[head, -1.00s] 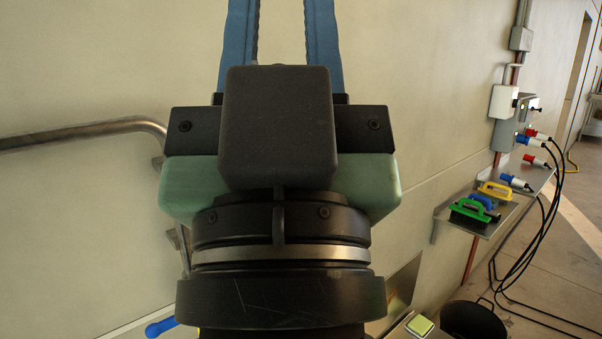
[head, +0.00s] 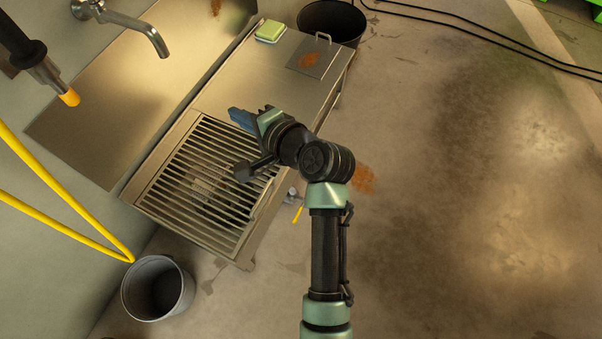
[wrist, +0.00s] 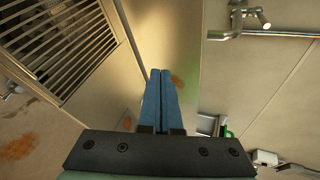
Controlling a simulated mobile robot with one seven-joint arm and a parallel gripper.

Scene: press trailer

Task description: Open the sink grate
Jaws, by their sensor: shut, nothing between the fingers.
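The sink grate (head: 180,178) is a metal frame of parallel bars lying flat over the basin at the near end of the steel sink unit. In the wrist view the grate (wrist: 68,42) fills the upper left. My gripper (head: 236,116) has blue fingers pressed together with nothing between them. It appears over the grate's far right corner in the head view; its height above it is hard to judge. In the wrist view the fingers (wrist: 160,74) point away from the grate, past its edge. My wrist hides part of the grate's right side.
A faucet (head: 153,38) and a yellow hose (head: 60,180) are at the left wall. A green sponge (head: 270,31) lies on the counter beside a handled lid (head: 322,57). A grey bucket (head: 157,288) and a black bucket (head: 334,20) stand on the floor.

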